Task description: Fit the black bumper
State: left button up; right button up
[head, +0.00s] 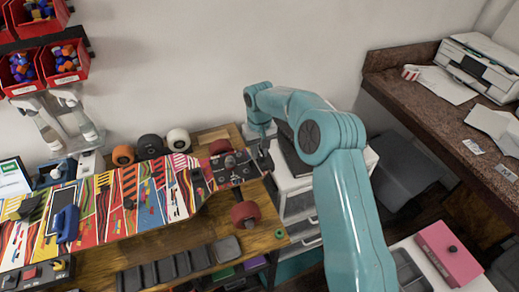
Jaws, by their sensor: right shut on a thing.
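A long board (170,187) with a bright multicoloured underside lies across the wooden bench. At its right end is a truck with two dark red wheels, one behind (221,147) and one in front (245,214). My right gripper (263,158) is at the right tip of the board, beside the truck. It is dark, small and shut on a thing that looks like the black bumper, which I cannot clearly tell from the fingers. Whether it touches the board cannot be told. My left gripper is not in view.
Orange (122,155), black (150,146) and white (178,139) wheels stand behind the board. A row of dark trays (180,264) lies in front. A green ring (279,234) lies at the bench's right edge. A white drawer unit (297,207) stands right of the bench.

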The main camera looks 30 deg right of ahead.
jog(key=shift+f, duration=0.2)
dwell(0.3)
jog(key=o, duration=1)
jog(key=shift+c, duration=1.3)
jog(key=shift+r, duration=0.1)
jog(key=shift+r+p, duration=2.65)
jog(key=shift+r, duration=1.1)
jog(key=shift+s+f, duration=0.1)
jog(key=shift+s, duration=0.05)
